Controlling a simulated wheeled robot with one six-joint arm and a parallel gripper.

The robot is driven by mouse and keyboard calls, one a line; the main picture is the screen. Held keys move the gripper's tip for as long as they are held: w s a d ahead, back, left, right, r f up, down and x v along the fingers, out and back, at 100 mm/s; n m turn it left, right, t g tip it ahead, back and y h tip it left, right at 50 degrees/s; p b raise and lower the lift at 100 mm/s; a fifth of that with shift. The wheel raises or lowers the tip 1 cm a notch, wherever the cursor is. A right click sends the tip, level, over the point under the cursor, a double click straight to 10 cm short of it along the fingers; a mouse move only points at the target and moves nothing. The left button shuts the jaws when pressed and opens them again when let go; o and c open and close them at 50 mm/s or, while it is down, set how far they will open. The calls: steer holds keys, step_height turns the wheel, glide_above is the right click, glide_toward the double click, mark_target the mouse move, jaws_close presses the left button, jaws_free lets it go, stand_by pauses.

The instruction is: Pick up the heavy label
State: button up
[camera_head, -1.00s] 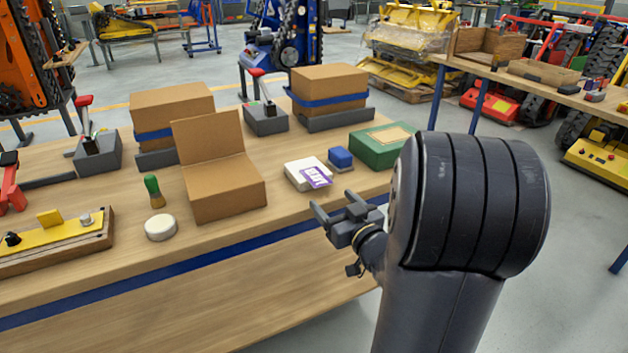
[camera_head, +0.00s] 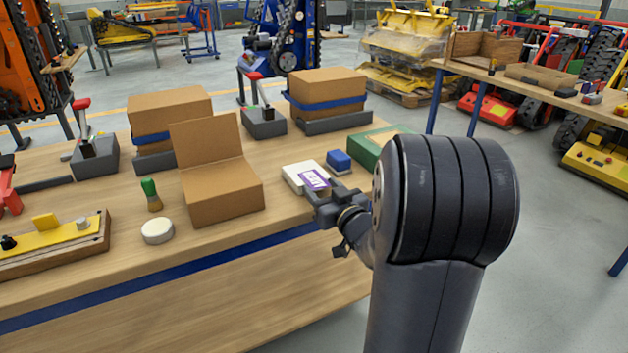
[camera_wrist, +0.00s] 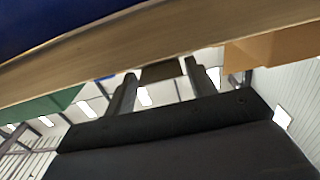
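The heavy label is a small purple tag with a white printed panel (camera_head: 314,180). It lies at the front right of a white block (camera_head: 297,172) on the workbench (camera_head: 240,235). My gripper (camera_head: 325,193) is at the label's near side, close to it in the picture. In the wrist view my gripper (camera_wrist: 158,82) has its two fingers apart. A dark brown shape (camera_wrist: 163,71) shows between them; I cannot tell whether it is the label. Contact with the label cannot be made out.
A blue block (camera_head: 339,161) and a green box (camera_head: 372,147) stand behind and right of the label. An open cardboard box (camera_head: 222,195) is to the left. A white disc (camera_head: 157,231) and green-handled brush (camera_head: 150,193) sit farther left.

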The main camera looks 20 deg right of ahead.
steer(key=c, duration=0.6)
steer(key=shift+r, duration=0.15)
